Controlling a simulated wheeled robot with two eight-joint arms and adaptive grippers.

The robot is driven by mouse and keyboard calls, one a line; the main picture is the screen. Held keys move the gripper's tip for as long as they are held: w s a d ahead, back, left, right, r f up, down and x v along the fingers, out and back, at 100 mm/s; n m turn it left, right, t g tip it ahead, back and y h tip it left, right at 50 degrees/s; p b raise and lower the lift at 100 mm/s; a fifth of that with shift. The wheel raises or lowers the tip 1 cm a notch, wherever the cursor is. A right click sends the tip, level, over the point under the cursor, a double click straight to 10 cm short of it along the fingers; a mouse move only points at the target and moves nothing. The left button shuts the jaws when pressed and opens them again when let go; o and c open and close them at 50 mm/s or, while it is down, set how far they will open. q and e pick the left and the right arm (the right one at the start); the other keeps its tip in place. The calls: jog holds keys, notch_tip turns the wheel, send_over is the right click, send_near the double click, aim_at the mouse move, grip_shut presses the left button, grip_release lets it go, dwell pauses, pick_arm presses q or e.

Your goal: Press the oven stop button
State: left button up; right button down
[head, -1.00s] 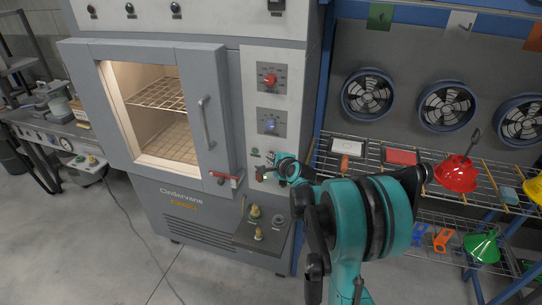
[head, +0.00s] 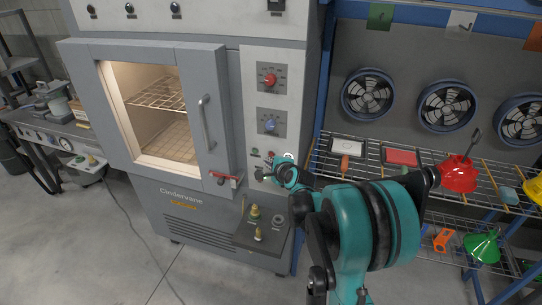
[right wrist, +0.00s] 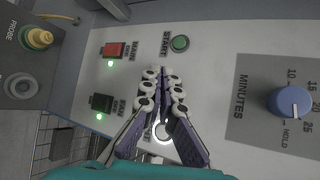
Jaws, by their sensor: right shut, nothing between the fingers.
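The oven (head: 150,120) stands at the left, with its controls on a pale panel (head: 290,120). A green button marked START (right wrist: 180,43) shows in the right wrist view, and in the head view (head: 255,151) it sits below the blue knob. A small red button (head: 271,153) sits right of it; its label is unreadable, and my fingers seem to cover it in the wrist view. My right gripper (right wrist: 160,76) is shut and empty, its tips over the panel below START; contact cannot be told. It also shows in the head view (head: 262,174). My left gripper is out of view.
A glowing white ring (right wrist: 163,131) shows between my finger links. A red MAIN switch (right wrist: 113,50), a dark FAN switch (right wrist: 101,103) and a blue MINUTES knob (right wrist: 290,102) are near. A ledge with brass fittings (head: 256,238) juts out below; a wire shelf (head: 370,165) stands right.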

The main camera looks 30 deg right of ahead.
jog(key=shift+s+a, duration=1.4)
jog(key=shift+a, duration=0.25)
jog(key=s+a+r+n+g+y, duration=0.1)
jog(key=s+a+r+n+y, duration=0.1)
jog(key=s+a+n, duration=0.5)
jog(key=s+a+f+n+g, duration=0.1)
jog(key=s+a+n+g, duration=0.1)
jog(key=s+a+n, duration=0.4)
jog(key=s+a+f+n+g, duration=0.2)
jog(key=s+a+n, duration=0.5)
jog(key=s+n, duration=0.3)
jog(key=s, duration=0.4)
jog(key=shift+a+f+n+g, duration=0.15)
jog(key=shift+n+g, duration=0.15)
jog(key=shift+g, duration=0.1)
